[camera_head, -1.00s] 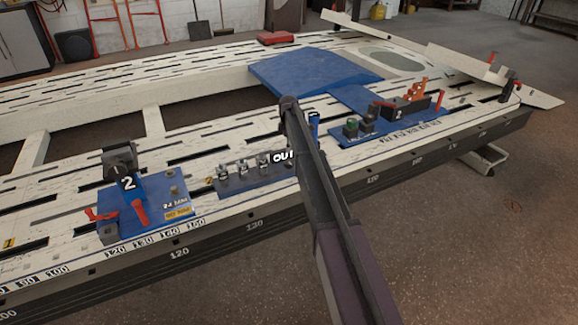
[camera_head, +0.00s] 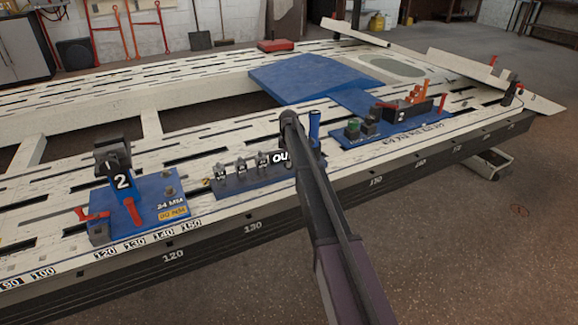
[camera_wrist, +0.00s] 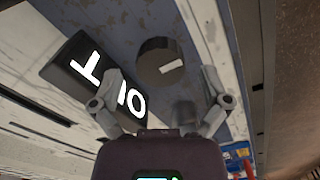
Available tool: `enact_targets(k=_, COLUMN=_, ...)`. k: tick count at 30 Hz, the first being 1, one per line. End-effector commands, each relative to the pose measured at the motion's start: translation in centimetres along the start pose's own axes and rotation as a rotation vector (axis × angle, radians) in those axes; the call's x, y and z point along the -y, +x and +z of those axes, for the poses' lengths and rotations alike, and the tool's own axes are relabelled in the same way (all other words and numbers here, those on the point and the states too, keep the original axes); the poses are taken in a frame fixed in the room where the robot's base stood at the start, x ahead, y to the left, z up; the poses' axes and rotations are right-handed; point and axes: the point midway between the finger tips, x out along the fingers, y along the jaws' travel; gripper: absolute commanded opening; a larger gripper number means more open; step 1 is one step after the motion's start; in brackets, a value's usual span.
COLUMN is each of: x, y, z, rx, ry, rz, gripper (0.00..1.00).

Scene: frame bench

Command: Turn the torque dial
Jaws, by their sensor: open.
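A round dark dial (camera_wrist: 160,62) with a white mark on its face shows in the wrist view, on a blue-grey base plate. Beside it on the left is a black block (camera_wrist: 88,75) with large white letters. That block, lettered OUT, also shows in the head view (camera_head: 279,158), partly covered by my arm. My gripper (camera_wrist: 162,80) is open, with one finger on each side of the dial, the left one overlapping the lettered block in view. I cannot tell whether either finger touches. The head view hides the dial and the fingers behind my arm.
On the slotted white bench (camera_head: 60,215), a row of small metal switches (camera_head: 240,168) stands left of my arm. A blue fixture (camera_head: 150,212) with a red lever is further left. Another blue fixture (camera_head: 395,130) with a black block stands right. A blue handle (camera_head: 314,124) rises close by.

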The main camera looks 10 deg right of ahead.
Motion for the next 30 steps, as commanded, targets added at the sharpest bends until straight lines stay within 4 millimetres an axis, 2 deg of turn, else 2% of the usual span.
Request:
enact_targets(k=4, x=0.0, y=0.66, z=0.0, rx=0.0, ry=0.0, rz=0.0, gripper=0.96)
enact_targets(k=16, x=0.0, y=0.71, z=-0.02, rx=0.0, ry=0.0, rz=0.0, gripper=0.96)
enact_targets(k=17, x=0.0, y=0.71, z=-0.03, rx=0.0, ry=0.0, rz=0.0, gripper=0.9)
enact_targets(k=24, x=0.0, y=0.71, z=-0.04, rx=0.0, ry=0.0, rz=0.0, gripper=0.19)
enact_targets(k=25, x=0.0, y=0.71, z=-0.04, rx=0.0, ry=0.0, rz=0.0, gripper=0.14)
enact_targets(k=30, x=-0.04, y=0.72, z=0.05, rx=0.0, ry=0.001, rz=0.001, gripper=0.14)
